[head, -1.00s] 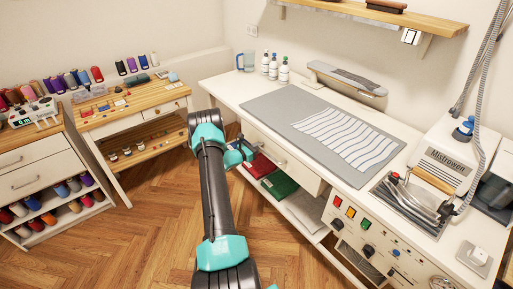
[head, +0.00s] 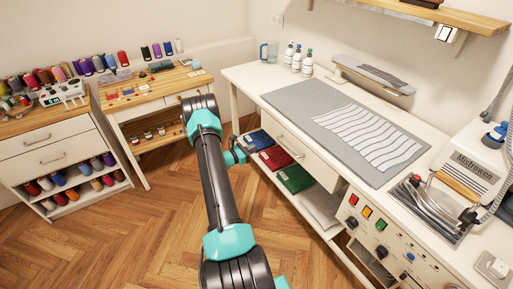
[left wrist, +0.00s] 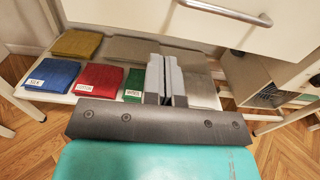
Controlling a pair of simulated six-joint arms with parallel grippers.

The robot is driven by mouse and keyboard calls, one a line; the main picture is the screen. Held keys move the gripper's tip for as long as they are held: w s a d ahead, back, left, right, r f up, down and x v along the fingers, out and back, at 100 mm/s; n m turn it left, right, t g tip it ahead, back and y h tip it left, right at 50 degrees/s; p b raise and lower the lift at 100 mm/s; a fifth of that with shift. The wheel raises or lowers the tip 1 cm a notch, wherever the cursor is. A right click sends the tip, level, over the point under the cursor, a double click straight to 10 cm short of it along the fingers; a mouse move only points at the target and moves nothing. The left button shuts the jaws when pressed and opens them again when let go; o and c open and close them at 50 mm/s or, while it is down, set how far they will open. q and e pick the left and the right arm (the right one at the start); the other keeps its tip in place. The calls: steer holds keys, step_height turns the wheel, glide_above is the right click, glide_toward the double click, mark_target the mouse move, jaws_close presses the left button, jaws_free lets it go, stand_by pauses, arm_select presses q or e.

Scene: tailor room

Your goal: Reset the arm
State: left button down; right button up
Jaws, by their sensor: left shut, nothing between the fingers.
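My left arm stands over the wood floor in the head view. Its gripper (head: 243,150) is partly hidden by the arm, beside the open lower shelf of the white ironing table. In the left wrist view my left gripper (left wrist: 166,80) is shut and empty, in front of the shelf with folded cloths. My right gripper does not show in either view.
The shelf holds blue (head: 257,139), red (head: 275,157) and green (head: 294,178) cloths; a yellow one (left wrist: 77,44) shows in the left wrist view. A drawer handle (left wrist: 228,12) is just above. A grey mat with striped cloth (head: 370,136) lies on the tabletop. Floor at left (head: 130,235) is clear.

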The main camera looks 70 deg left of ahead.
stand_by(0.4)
arm_select(q)
steer(key=w+d+f+m+g+h, duration=0.3)
steer(key=d+h, duration=0.1)
steer(key=d, duration=0.6)
steer(key=w+d+f+m+g+h, duration=0.3)
steer(key=w+d, duration=0.1)
steer(key=d, duration=0.6)
steer(key=w+d+f+m+g+h, duration=0.3)
steer(key=d+h, duration=0.1)
steer(key=d, duration=0.5)
steer(key=s+d+f+m+g+y, duration=0.1)
steer(key=s+d+m+g, duration=0.1)
steer(key=d+m+g, duration=0.5)
steer(key=s+d+f+m+g, duration=0.1)
steer(key=s+d+m+g, duration=0.15)
steer(key=d+m, duration=0.55)
steer(key=w+d+r+m+y, duration=0.1)
steer(key=d+r+m, duration=0.1)
steer(key=d+m, duration=0.4)
steer(key=w+d+r+m+t+y, duration=0.1)
steer(key=d+r+m+y, duration=0.1)
steer(key=d+m, duration=0.4)
steer(key=shift+d+r, duration=0.3)
steer(key=shift+d, duration=0.85)
